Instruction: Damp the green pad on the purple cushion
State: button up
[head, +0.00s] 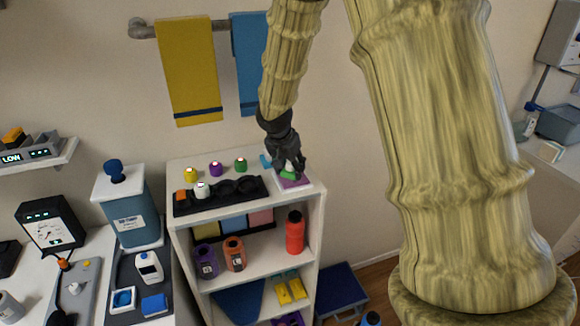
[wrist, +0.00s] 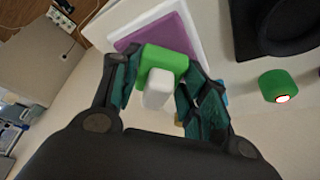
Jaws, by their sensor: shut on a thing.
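A green pad (wrist: 163,59) with a pale grip (wrist: 158,88) sits between the fingers of my gripper (wrist: 152,92) in the wrist view. My gripper is shut on it. The purple cushion (wrist: 140,32) lies in a white tray (wrist: 193,28) just beyond the pad, and the pad overlaps its near part. In the head view my gripper (head: 289,168) points down over the purple cushion (head: 293,183) at the right end of the shelf top, with the green pad (head: 288,175) under it. I cannot tell whether the pad touches the cushion.
A black rack (head: 220,194) with a white-capped bottle and an orange item stands left on the shelf top (head: 245,213). Yellow, purple and green (head: 240,164) small pots stand behind it. A blue item (head: 265,160) lies near my gripper. Yellow and blue towels hang above.

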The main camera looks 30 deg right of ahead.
jog(key=shift+f+b, duration=0.3)
jog(key=shift+f, duration=0.05)
dwell(1.4)
jog(key=shift+r, duration=0.1)
jog(key=shift+r+p, duration=2.35)
jog(key=shift+r, duration=1.1)
